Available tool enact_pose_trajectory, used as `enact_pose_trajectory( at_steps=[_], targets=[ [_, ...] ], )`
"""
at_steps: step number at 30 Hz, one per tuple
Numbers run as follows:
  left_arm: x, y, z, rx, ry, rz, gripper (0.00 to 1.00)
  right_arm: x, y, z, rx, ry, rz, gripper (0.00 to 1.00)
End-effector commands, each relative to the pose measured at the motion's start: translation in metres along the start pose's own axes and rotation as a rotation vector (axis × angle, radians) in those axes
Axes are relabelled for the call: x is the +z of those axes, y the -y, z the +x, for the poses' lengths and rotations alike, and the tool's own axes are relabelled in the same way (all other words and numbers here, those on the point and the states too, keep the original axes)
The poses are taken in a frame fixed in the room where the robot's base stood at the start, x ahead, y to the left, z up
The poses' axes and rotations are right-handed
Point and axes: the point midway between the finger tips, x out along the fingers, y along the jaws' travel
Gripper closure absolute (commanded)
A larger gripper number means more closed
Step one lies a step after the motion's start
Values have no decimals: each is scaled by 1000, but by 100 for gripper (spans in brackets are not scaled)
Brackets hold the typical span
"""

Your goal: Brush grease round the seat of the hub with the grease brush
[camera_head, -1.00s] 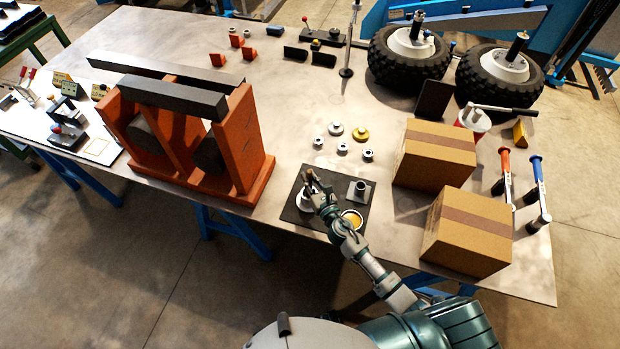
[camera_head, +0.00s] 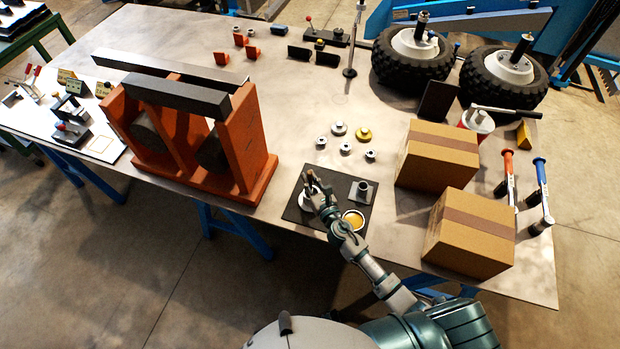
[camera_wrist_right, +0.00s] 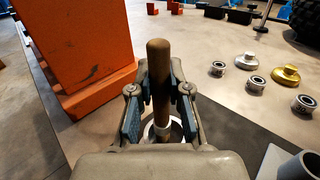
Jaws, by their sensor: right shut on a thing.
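My right gripper (camera_head: 316,188) is over the dark mat (camera_head: 294,212) near the table's front edge. In the right wrist view it is shut on the wooden handle of the grease brush (camera_wrist_right: 158,75), which stands upright between the fingers. The brush's lower end is hidden by the gripper. A white round part (camera_head: 304,200), perhaps the hub, shows partly beneath the gripper; I cannot tell whether the bristles touch it. A tin of yellow grease (camera_head: 353,219) sits on the mat to the right. A grey tubular holder (camera_head: 361,190) stands behind the tin. My left gripper is not in view.
Several small bearings and flanged caps (camera_head: 346,149) lie behind the mat. An orange press frame (camera_head: 242,150) stands to the left. Two cardboard boxes (camera_head: 436,155) stand to the right, and two wheels (camera_head: 412,52) at the back right. The table behind the caps is fairly clear.

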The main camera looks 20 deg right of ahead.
Motion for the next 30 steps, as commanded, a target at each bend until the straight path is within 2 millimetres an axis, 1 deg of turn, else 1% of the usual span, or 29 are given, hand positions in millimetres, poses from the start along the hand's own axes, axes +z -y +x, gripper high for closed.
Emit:
enact_pose_trajectory(
  at_steps=[5, 12, 19, 30],
  targets=[
    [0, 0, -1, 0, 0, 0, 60, 0, -2, -4, 1, -1, -1, 100],
    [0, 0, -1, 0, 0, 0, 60, 0, -2, -4, 0, 0, -1, 100],
    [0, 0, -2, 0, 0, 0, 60, -1, 0, -8, 0, -1, -1, 100],
    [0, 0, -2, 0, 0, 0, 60, 0, 3, -9, 0, -2, -2, 100]
  ],
)
